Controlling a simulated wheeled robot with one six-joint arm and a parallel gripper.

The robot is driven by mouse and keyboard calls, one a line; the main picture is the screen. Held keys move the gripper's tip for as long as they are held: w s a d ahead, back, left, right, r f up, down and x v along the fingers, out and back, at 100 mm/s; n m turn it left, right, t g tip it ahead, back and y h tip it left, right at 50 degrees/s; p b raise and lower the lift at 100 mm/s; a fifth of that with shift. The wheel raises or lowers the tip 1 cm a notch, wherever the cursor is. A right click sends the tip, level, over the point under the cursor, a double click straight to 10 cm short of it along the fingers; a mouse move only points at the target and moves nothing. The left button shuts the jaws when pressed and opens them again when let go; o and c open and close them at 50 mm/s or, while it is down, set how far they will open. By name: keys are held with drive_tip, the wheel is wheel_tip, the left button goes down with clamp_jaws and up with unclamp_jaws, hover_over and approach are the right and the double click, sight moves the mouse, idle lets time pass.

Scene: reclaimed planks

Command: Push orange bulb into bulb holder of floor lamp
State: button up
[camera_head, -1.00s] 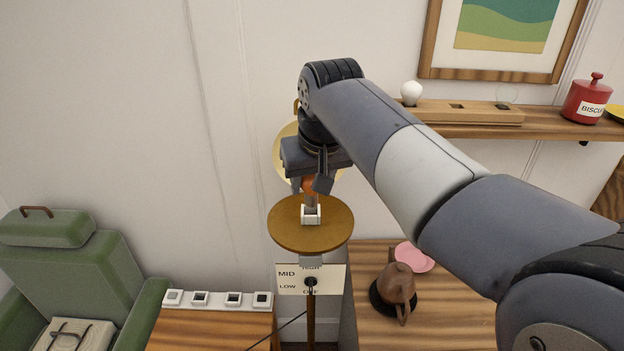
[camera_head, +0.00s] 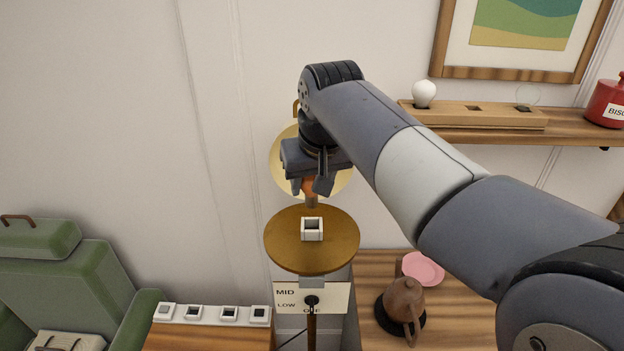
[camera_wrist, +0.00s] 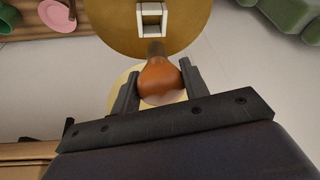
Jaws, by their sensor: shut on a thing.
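My gripper (camera_head: 312,187) is shut on the orange bulb (camera_head: 309,187), which hangs with its base pointing down. In the wrist view the bulb (camera_wrist: 160,80) sits between the two fingers (camera_wrist: 158,88), and its brown base points toward the holder. The bulb holder (camera_head: 312,229) is a small white square socket on the round brass plate (camera_head: 285,253) of the floor lamp. The bulb's base appears above and a little behind the socket in the head view, apart from it. The socket (camera_wrist: 152,14) also shows at the top of the wrist view, with its opening empty.
A lamp sign (camera_head: 285,297) with a knob is below the plate. A brown teapot (camera_head: 405,300) and pink plate (camera_head: 423,268) are on the right table. A white bulb (camera_head: 424,93) stands in a shelf rack. A green armchair (camera_head: 75,290) is at left.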

sight(314, 207)
drive_tip(key=shift+f+b, duration=2.1)
drive_tip(key=shift+f, duration=1)
drive_tip(key=shift+f+b, duration=0.4)
drive_tip(key=shift+f, duration=0.2)
drive_tip(key=o, duration=1)
drive_tip(key=shift+o, duration=0.2)
drive_tip(key=shift+r, duration=0.1)
drive_tip(key=v, duration=1)
drive_tip(key=shift+s+r, duration=0.2)
drive_tip(key=shift+r, duration=0.1)
drive_tip(key=shift+f, duration=0.15)
